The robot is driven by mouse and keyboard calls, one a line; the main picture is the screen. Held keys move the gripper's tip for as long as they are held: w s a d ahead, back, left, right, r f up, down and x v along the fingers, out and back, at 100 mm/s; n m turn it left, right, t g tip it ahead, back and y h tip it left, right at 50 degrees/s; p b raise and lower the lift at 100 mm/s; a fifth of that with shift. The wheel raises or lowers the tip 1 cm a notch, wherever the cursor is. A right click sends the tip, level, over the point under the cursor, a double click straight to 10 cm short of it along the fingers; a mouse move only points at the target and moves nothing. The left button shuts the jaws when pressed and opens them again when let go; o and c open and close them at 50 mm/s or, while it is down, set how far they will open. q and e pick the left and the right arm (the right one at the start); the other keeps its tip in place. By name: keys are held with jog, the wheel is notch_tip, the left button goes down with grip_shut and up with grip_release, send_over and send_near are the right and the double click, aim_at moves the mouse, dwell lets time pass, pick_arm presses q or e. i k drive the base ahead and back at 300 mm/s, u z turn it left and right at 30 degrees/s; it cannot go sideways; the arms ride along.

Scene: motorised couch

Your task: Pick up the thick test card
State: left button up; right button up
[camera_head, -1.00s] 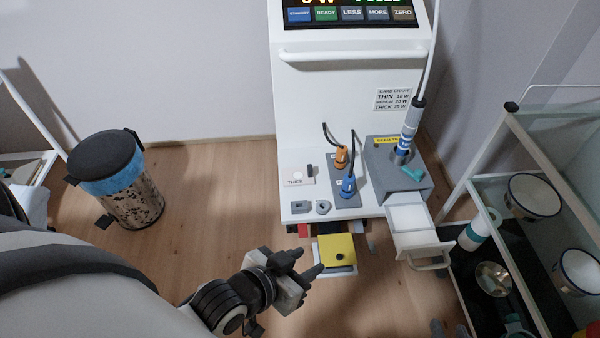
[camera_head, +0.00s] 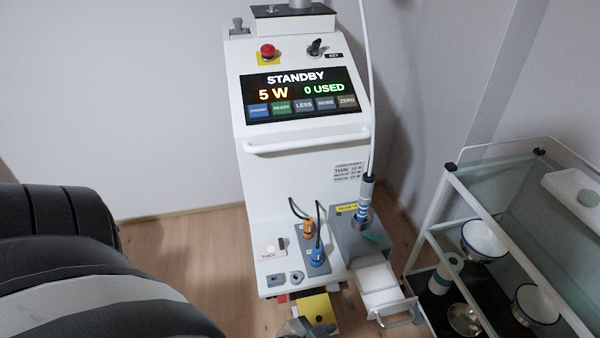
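A small white card marked THICK (camera_head: 268,250) lies on the left of the front shelf of the white machine (camera_head: 300,190), with a small dark piece by its right edge. No gripper is touching it. Part of my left gripper (camera_head: 299,328) shows at the bottom edge, below the shelf and in front of the yellow plate. Most of it is cut off by the frame, so its opening cannot be judged. My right gripper is not in view.
Orange and blue plugs (camera_head: 317,257) with black cables stand right of the card. A grey box (camera_head: 362,240) and an open white drawer (camera_head: 378,278) are further right. A yellow plate (camera_head: 316,308) sits below the shelf. A glass cart (camera_head: 500,200) stands right; a dark couch (camera_head: 70,225) left.

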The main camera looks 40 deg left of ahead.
aim_at(268, 250)
jog(key=k, duration=0.2)
jog(key=u, duration=2.25)
jog(key=i, duration=0.5)
jog(key=u, duration=0.05)
